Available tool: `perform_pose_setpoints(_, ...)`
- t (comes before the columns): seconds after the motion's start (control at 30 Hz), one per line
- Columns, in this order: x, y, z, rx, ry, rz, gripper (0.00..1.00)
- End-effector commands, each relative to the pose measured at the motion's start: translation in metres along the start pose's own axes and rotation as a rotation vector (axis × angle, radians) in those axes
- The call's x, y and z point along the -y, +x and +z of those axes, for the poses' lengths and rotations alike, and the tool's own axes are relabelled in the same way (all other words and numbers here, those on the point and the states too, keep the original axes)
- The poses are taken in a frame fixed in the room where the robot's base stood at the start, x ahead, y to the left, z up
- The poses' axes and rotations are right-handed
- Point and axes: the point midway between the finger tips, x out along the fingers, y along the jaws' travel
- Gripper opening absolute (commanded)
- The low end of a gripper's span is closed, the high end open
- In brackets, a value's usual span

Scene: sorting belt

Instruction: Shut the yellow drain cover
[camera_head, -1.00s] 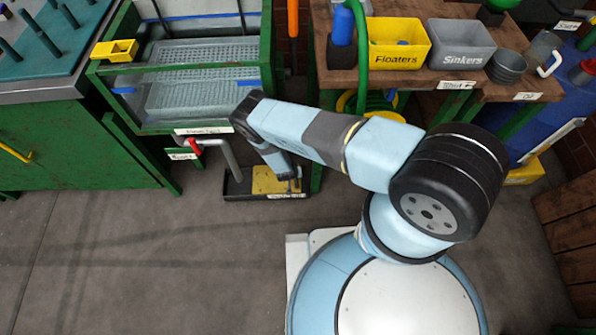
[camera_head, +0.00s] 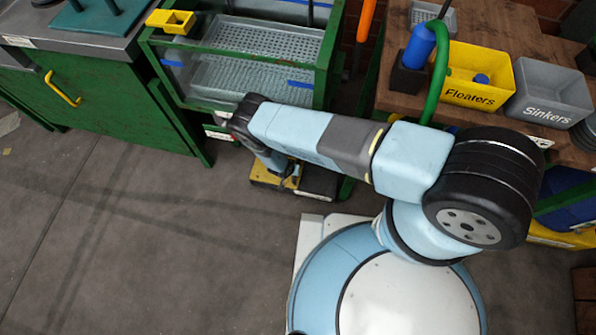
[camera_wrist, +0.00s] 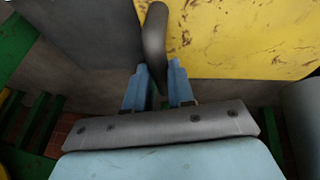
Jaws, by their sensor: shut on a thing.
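The yellow drain cover (camera_head: 264,174) lies over the left part of the low black drain box (camera_head: 320,182) on the floor, below the glass tank. The right part of the box shows dark and uncovered. In the wrist view the scuffed yellow cover (camera_wrist: 245,38) fills the upper right. My gripper (camera_head: 284,184) is low at the cover. In the wrist view my gripper (camera_wrist: 160,88) has its two blue fingers on either side of a dark grey handle (camera_wrist: 154,40) and is shut on it. My arm hides part of the box and cover.
The green-framed tank (camera_head: 245,62) stands just behind, with a yellow tray (camera_head: 170,21) on its rim. A green cabinet (camera_head: 110,110) is at left. A wooden bench with a yellow Floaters bin (camera_head: 473,88) is at right. The floor at front left is clear.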

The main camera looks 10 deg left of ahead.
Motion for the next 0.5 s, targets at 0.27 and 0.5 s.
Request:
perform_pose_setpoints(0.27,0.0035,0.0013,-0.0035,0.005,0.015,0.001,0.0)
perform_pose_setpoints(0.5,0.0059,0.0007,-0.0048,0.004,0.016,-0.003,0.0)
